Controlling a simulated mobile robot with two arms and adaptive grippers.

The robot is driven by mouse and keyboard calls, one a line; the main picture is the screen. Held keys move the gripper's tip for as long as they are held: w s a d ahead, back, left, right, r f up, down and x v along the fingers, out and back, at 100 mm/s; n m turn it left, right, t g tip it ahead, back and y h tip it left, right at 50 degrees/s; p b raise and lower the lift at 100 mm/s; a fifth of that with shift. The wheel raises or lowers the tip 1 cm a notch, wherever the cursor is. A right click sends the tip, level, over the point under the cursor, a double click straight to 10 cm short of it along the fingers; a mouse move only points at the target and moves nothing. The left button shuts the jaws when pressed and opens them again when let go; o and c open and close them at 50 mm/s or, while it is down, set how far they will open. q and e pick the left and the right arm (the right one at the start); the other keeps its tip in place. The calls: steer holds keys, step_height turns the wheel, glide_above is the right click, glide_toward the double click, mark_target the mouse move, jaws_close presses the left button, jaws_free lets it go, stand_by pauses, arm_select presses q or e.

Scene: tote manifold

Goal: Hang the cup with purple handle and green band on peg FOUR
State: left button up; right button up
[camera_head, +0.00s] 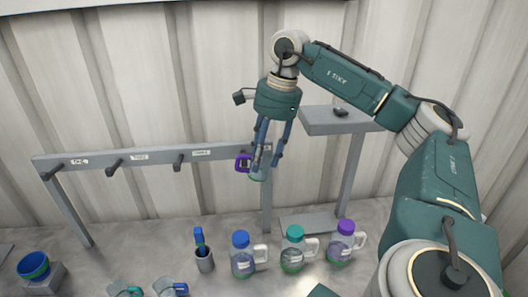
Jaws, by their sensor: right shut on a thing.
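My right gripper (268,158) points down at the right end of the peg rack (108,157). It is shut on a cup (257,173) with a purple handle (242,163) and a greenish band low down. The handle points left, towards the rack. The fingers partly cover the cup. Three dark pegs show on the rack bar: left (52,172), middle (115,169) and right (179,163). The bar's right end, beside the cup, is mostly hidden by the gripper. I cannot tell whether the handle touches a peg. My left gripper is not in view.
Bottles with blue (242,260), teal (292,256) and purple (341,248) lids stand below the rack. A blue bowl (33,266) sits far left. A grey raised shelf (335,124) stands right of the rack.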

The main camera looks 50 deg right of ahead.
steer(key=shift+w+d+f+p, duration=0.15)
steer(key=shift+w+d+p, duration=0.1)
steer(key=shift+w+d, duration=0.45)
steer(key=shift+w+d+f+p, duration=0.15)
steer(key=shift+w+d+p, duration=0.1)
steer(key=shift+w+d, duration=0.4)
steer(key=shift+w+a, duration=0.1)
steer(key=o, duration=1.2)
steer(key=shift+o, duration=0.5)
steer(key=o, duration=0.7)
steer(key=shift+o, duration=0.2)
